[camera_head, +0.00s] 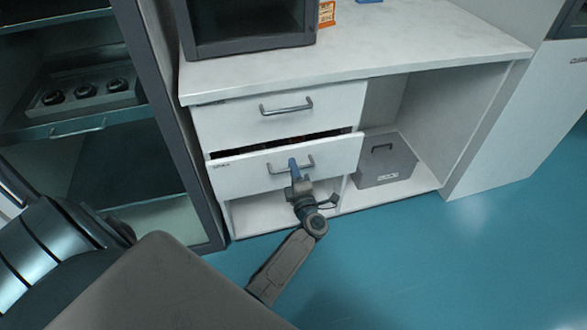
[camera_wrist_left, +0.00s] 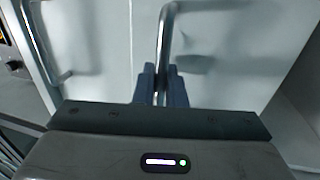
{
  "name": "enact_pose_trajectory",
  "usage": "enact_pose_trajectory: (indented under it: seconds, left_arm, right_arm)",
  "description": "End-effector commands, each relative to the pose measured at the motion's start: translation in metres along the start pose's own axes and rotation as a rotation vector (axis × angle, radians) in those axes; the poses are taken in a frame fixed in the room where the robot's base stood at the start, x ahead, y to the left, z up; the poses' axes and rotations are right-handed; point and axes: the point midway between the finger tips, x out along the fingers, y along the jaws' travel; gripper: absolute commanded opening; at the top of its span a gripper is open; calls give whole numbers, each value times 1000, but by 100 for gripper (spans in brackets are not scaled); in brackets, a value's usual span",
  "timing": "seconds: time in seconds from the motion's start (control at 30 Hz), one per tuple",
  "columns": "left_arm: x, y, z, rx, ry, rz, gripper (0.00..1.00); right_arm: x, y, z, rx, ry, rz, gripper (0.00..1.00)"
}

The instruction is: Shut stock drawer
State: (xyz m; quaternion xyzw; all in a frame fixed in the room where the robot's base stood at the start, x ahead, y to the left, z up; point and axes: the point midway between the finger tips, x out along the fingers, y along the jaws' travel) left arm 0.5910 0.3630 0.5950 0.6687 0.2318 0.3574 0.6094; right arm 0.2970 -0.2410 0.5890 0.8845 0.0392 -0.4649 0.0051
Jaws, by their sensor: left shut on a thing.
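The stock drawer (camera_head: 245,173) is the lower white drawer of the bench. In the head view it stands a little way out, with a dark gap above its front. Its bar handle (camera_head: 309,163) is silver. In the left wrist view the fingers (camera_wrist_left: 160,88) close around the handle (camera_wrist_left: 164,40) in front of the white drawer front (camera_wrist_left: 225,60). The drawer's contents are mostly hidden. My right gripper is in neither view.
The upper drawer (camera_head: 235,122) is shut. A grey box (camera_head: 385,167) stands in the open bay at right. A dark-framed cabinet (camera_head: 185,150) stands close at left. Blue floor (camera_head: 430,260) is clear in front of the bench.

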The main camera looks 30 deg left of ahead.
Motion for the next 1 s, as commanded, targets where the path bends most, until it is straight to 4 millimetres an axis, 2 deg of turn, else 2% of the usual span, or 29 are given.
enact_pose_trajectory:
  seconds: [0.13,0.33,0.6,0.63,0.7,1.0]
  left_arm:
    - [10,-3,0,1,-1,1,0]
    - [41,-9,0,1,-1,1,0]
    - [45,-8,0,0,-1,1,0]
    - [45,-8,0,0,-1,1,13]
    - [46,-8,0,0,0,2,26]
    - [44,-9,0,0,0,0,26]
  right_arm:
    - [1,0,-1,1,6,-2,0]
    - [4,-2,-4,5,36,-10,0]
    - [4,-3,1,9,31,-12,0]
    - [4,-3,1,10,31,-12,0]
    - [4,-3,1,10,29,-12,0]
    - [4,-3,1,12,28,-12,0]
